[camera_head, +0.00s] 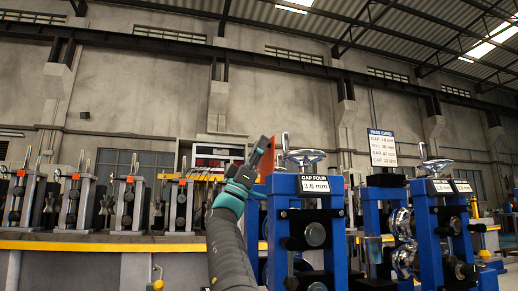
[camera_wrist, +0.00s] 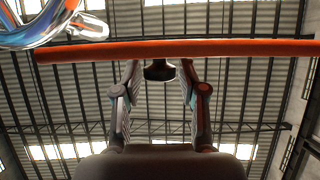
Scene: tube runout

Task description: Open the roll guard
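The roll guard is an orange-red panel. In the head view a narrow part of it (camera_head: 267,160) shows beside the blue stand labelled GAP FOUR, partly behind my gripper (camera_head: 262,148). In the wrist view the guard is seen edge-on as a long orange bar (camera_wrist: 240,49) across the picture. A dark knob (camera_wrist: 160,71) sticks out from it. My gripper (camera_wrist: 158,72) is open, with one finger on each side of the knob and a visible gap on both sides. In the head view its tips are too small to judge.
A chrome handwheel (camera_head: 303,157) tops the GAP FOUR stand (camera_head: 336,235); a handwheel (camera_wrist: 60,25) also shows close to the guard in the wrist view. Another blue stand (camera_head: 428,235) is at right. Several grey roll stands (camera_head: 75,203) line the yellow-edged bench (camera_head: 100,245) at left.

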